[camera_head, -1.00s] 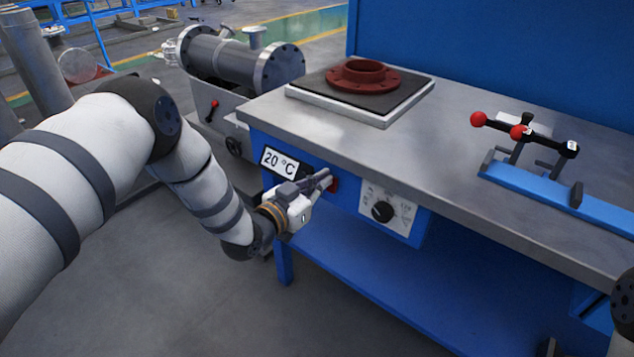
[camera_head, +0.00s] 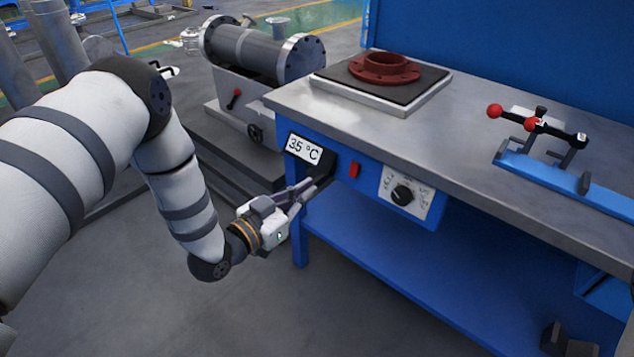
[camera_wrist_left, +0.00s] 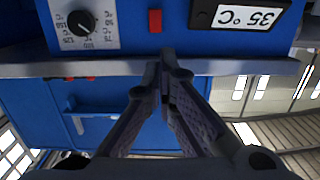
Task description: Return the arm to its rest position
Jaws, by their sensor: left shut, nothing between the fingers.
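My left gripper (camera_head: 318,182) is shut and empty, in front of the blue bench's front panel, a little below the display. In the left wrist view its closed fingers (camera_wrist_left: 167,65) point towards the panel, with the red switch (camera_wrist_left: 155,20) just beyond the tips. In the head view the red switch (camera_head: 354,170) is in plain sight, apart from the fingers and to their right. The display (camera_head: 304,148) reads 35 °C. A black dial (camera_head: 402,195) sits right of the switch. My right gripper is not in view.
A dark red flange (camera_head: 384,68) lies on a black-topped plate (camera_head: 440,80) on the metal bench top. A blue fixture with red-knobbed clamps (camera_head: 533,124) stands at the right. A flanged shell (camera_head: 245,50) stands behind on the left. The floor below my left arm is clear.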

